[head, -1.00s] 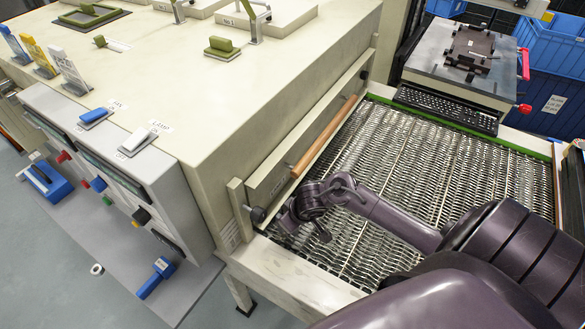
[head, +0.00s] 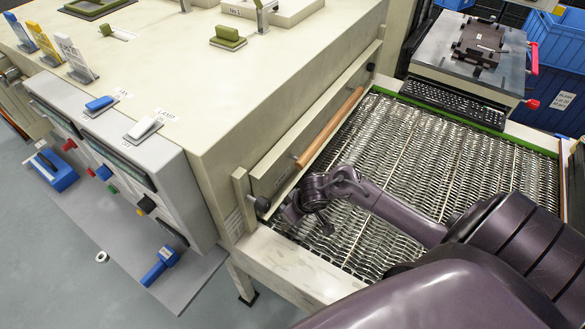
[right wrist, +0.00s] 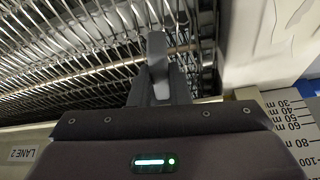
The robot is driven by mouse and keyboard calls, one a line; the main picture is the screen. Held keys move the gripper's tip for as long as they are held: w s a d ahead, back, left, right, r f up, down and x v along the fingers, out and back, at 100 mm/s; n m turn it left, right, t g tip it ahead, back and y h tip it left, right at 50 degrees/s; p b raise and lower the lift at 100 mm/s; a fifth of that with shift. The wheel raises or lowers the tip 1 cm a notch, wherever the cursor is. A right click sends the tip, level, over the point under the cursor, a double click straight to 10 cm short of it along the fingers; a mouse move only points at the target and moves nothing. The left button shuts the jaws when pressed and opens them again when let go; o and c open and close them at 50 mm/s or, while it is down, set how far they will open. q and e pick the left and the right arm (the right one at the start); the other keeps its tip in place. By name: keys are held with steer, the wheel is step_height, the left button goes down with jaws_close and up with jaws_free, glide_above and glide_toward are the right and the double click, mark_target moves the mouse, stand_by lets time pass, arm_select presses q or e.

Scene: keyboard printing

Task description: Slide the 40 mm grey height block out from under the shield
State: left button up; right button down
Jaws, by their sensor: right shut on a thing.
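The cream shield (head: 278,174) stands along the right side of the machine, with a wooden bar (head: 330,127) across its face. My right gripper (head: 325,224) is at the shield's near end, low over the metal mesh belt. In the right wrist view, the gripper's dark fingers (right wrist: 158,92) are closed on a light grey piece (right wrist: 158,52), which appears to be the height block. The block cannot be made out in the head view, where the wrist and fingers hide it. Whether it still touches the shield cannot be told. My left gripper is out of view.
The mesh belt (head: 440,165) is bare beyond my right arm. A cream frame rail (head: 290,262) runs along its near edge. A millimetre scale (right wrist: 292,125) and a LANE 2 label (right wrist: 32,153) show in the right wrist view. A black keyboard (head: 452,103) lies at the belt's far end.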

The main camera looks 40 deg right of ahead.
steer(key=shift+s+d+r+p, duration=0.1)
steer(key=shift+s+d+p, duration=0.65)
steer(key=shift+s, duration=0.8)
steer(key=shift+s+d+p, duration=0.55)
steer(key=shift+s+p, duration=0.35)
steer(key=shift+s, duration=0.6)
steer(key=shift+s+d+r+p, duration=0.1)
steer(key=shift+s+d+p, duration=0.65)
steer(key=shift+s, duration=0.8)
step_height(320, 180, up, 9)
steer(key=p, duration=0.7)
steer(key=shift+p, duration=0.35)
steer(key=shift+a+f, duration=0.1)
steer(key=shift+a, duration=0.05)
